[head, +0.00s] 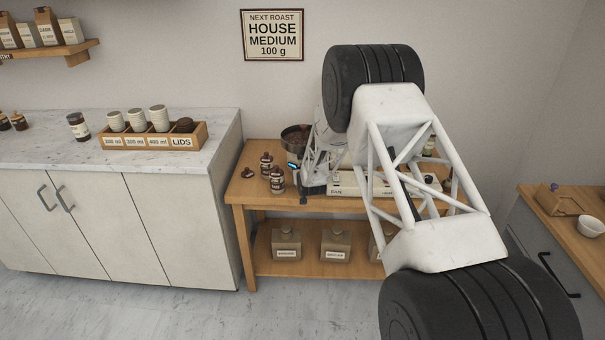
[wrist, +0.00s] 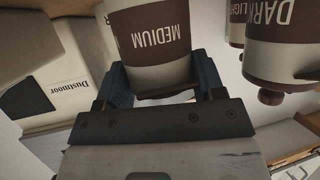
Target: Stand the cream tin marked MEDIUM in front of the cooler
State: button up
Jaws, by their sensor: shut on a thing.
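In the wrist view, which is upside down, the cream tin marked MEDIUM (wrist: 152,42), with its brown band, is between the two dark fingers of my gripper (wrist: 165,84). My gripper is shut on it. The cooler seems to be the dark round pan (head: 295,137) at the back of the table, partly hidden by my arm. I cannot tell whether the tin touches the table.
A tin marked DARK (wrist: 280,45) is close beside the held tin, with one marked LIGHT (wrist: 237,22) behind. Two tins (head: 266,161) (head: 277,181) stand left of my gripper in the head view. A pale body marked Dustmoor (wrist: 70,85) is on the other side.

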jog(key=shift+f, duration=0.1)
jog(key=o, duration=1.1)
jog(key=shift+s, duration=0.1)
jog(key=shift+v, duration=5.95)
